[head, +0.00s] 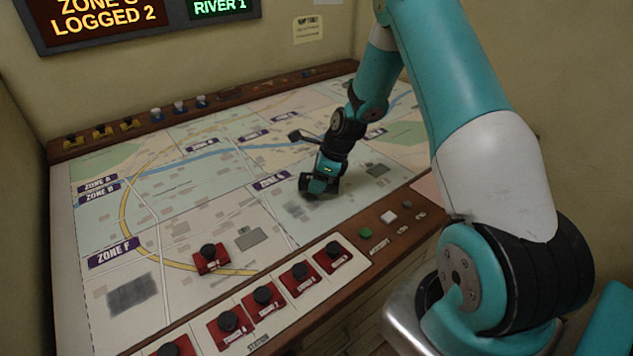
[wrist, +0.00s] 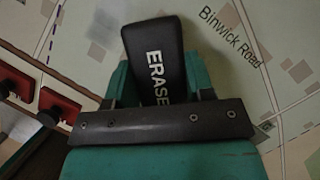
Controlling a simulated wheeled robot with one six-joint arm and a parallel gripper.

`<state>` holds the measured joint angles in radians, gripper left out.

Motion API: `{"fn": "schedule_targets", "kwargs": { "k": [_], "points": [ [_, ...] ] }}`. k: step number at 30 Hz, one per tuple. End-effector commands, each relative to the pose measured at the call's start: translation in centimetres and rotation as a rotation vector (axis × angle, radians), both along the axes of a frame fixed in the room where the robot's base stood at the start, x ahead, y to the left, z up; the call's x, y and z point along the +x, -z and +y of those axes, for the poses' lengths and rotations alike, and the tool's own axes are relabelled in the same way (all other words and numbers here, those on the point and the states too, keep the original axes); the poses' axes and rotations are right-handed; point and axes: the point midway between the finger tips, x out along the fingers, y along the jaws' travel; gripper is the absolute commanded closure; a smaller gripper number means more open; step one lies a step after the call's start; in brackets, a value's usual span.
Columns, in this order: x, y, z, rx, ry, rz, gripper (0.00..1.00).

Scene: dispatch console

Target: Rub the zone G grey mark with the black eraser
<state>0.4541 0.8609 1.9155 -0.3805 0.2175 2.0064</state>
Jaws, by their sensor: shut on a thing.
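My gripper (head: 318,186) is low over the map table (head: 190,210), right of the middle. It is shut on the black eraser (wrist: 152,48), whose white lettering shows between the teal fingers in the wrist view. In the head view the eraser is mostly hidden by the gripper. A faint grey mark (head: 296,209) lies on the map just left of and nearer than the gripper, below a purple label (head: 271,181) that looks like zone G. The mark also shows as a pale smudge in the wrist view (wrist: 103,26). I cannot tell whether the eraser touches the map.
A red block with a black knob (head: 211,259) stands on the map. Several similar ones line the front strip, beside a green button (head: 365,233) and a white button (head: 389,216).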

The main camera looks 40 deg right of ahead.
Motion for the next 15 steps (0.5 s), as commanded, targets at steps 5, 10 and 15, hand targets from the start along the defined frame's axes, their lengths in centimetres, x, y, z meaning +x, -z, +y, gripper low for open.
{"fn": "schedule_targets", "kwargs": {
  "k": [5, 10, 15],
  "points": [
    [0.0, -2.1, -0.1, 0.000, 0.001, 0.000, 0.70],
    [-0.1, -3.6, -0.1, 0.001, 0.003, 0.001, 0.70],
    [-0.1, -4.8, -0.2, 0.000, 0.004, 0.000, 0.70]
  ]
}}
